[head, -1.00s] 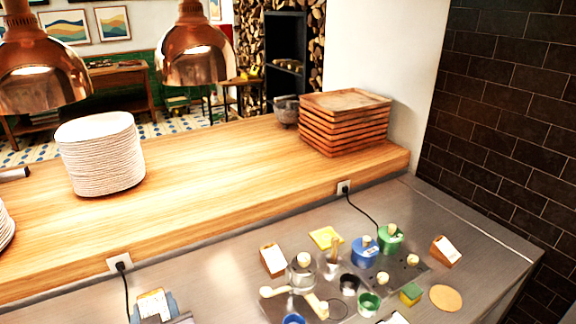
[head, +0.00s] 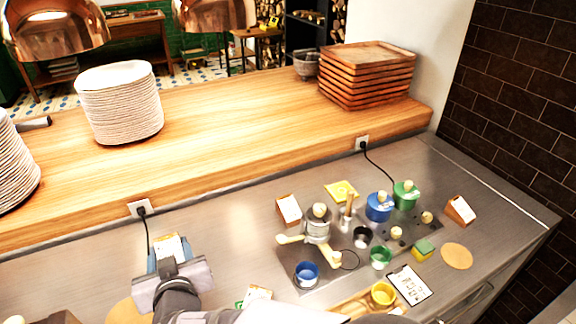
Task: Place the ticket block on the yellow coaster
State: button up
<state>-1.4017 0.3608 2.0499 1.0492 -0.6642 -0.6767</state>
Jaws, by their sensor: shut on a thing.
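My gripper (head: 172,258) is at the lower left, over the steel counter, with its blue fingers shut on a small block with a white paper face and orange edges. It looks like the ticket block (head: 173,248); the fingers hide its sides. The yellow coaster (head: 341,191) is a flat yellow square lying farther right, near the foot of the wooden ledge. The held block is well to the left of it and apart from it. Two similar wooden blocks with white cards stand on the counter, one left of the coaster (head: 289,209) and one at the right (head: 460,209).
A cluster of a silver pot (head: 318,225), blue canister (head: 379,207), green canister (head: 405,195), small cups and a sponge (head: 423,250) stands right of my gripper. A round tan disc (head: 457,256) lies at the right. The wooden ledge (head: 250,130) rises behind.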

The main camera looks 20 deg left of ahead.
jog(key=shift+s+a+f+b, duration=0.75)
jog(key=shift+s+a+f, duration=0.05)
jog(key=shift+f, duration=0.1)
jog(key=shift+f+b, duration=0.4)
jog(key=shift+f, duration=4.55)
jog(key=shift+f, duration=0.1)
jog(key=o, duration=0.8)
jog(key=shift+f, duration=0.1)
jog(key=shift+c, duration=0.2)
jog(key=o, duration=0.4)
jog(key=shift+o, duration=0.2)
jog(key=shift+r, duration=0.25)
jog(key=shift+o, duration=0.4)
jog(key=b+v, duration=0.1)
jog(key=v, duration=1.1)
